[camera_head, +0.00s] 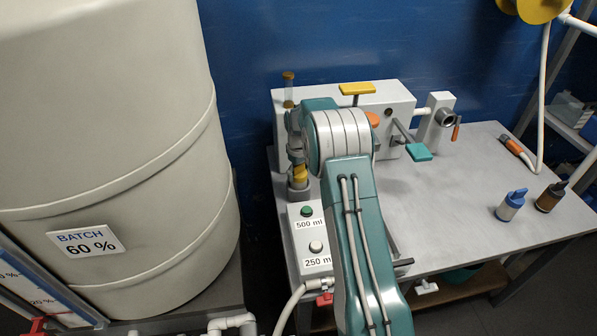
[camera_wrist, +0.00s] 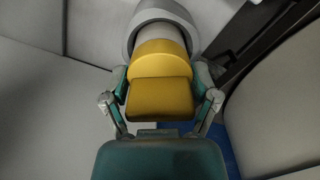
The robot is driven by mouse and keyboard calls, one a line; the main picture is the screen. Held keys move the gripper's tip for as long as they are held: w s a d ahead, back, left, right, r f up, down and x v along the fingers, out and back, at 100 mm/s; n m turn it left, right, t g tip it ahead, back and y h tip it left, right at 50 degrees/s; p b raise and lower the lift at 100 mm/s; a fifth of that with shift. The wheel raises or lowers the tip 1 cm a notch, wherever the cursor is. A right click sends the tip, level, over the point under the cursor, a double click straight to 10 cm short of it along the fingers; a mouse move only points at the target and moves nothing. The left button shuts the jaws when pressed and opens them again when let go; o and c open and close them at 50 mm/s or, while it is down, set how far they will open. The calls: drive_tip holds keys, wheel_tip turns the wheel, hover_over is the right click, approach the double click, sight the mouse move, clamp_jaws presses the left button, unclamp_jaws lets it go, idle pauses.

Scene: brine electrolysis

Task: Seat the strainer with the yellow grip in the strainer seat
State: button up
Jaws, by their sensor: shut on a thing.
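The strainer's yellow grip (camera_head: 300,173) shows below my wrist at the left end of the table, partly hidden by my arm. In the wrist view the yellow grip (camera_wrist: 160,98) is between the two fingers of my gripper (camera_wrist: 161,100), which is shut on it. The strainer's pale body (camera_wrist: 162,40) runs from the grip into a grey ring, which looks like the strainer seat (camera_wrist: 134,36). In the head view the grey seat (camera_head: 298,194) is right under the grip. The strainer looks lined up with the ring; I cannot tell how deep it sits.
A blue-grip strainer (camera_head: 511,205) and a brown-grip strainer (camera_head: 549,198) stand on the table's right side. A white box with a yellow handle (camera_head: 357,89) and a teal lever (camera_head: 419,152) is behind my arm. A button panel (camera_head: 310,262) is in front; a large tank (camera_head: 110,160) stands left.

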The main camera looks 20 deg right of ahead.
idle(0.3)
drive_tip(key=o, duration=1.1)
drive_tip(key=shift+o, duration=0.2)
drive_tip(key=shift+r, duration=0.1)
